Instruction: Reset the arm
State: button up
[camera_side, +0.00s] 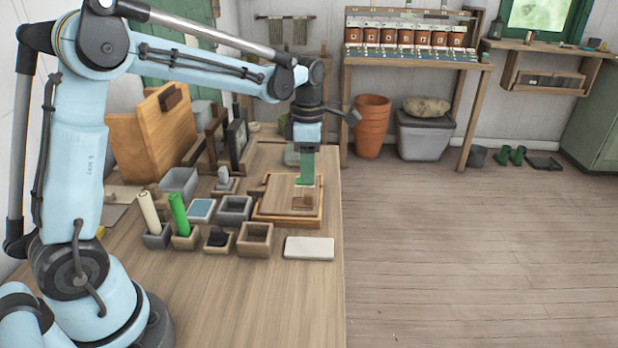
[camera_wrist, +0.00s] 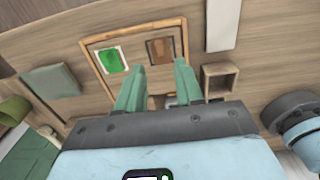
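My gripper (camera_side: 306,180) points down over the wooden tray (camera_side: 262,213) near the table's right edge. In the wrist view my gripper (camera_wrist: 159,67) shows two green fingers set well apart, with nothing held between them. The same tray (camera_wrist: 136,29) lies beyond the fingertips. On it are a bright green square piece (camera_wrist: 110,60) with a pale border and a brown square piece (camera_wrist: 160,50). The fingers partly hide the tray in the side view. I cannot tell the exact height of the fingertips above it.
Small boxes stand left of the tray, including an empty wooden box (camera_side: 255,239), a grey box (camera_side: 234,208) and holders with a green roll (camera_side: 179,213) and a cream roll (camera_side: 149,212). A white slab (camera_side: 309,248) lies in front. The table's near part is clear.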

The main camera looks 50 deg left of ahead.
jog(key=shift+s+d+r+m, duration=0.2)
jog(key=shift+r+m, duration=0.1)
jog(key=shift+m, duration=0.1)
jog(key=s+d+r+m+t, duration=0.1)
jog(key=s+d+m+t, duration=0.1)
jog(key=s+m, duration=0.5)
jog(key=s+d+r+m+t, duration=0.1)
jog(key=s+m+t, duration=0.4)
jog(key=m, duration=1.4)
jog(key=shift+s+d+r, duration=0.2)
jog(key=shift+s+d, duration=0.7)
jog(key=shift+s, duration=0.2)
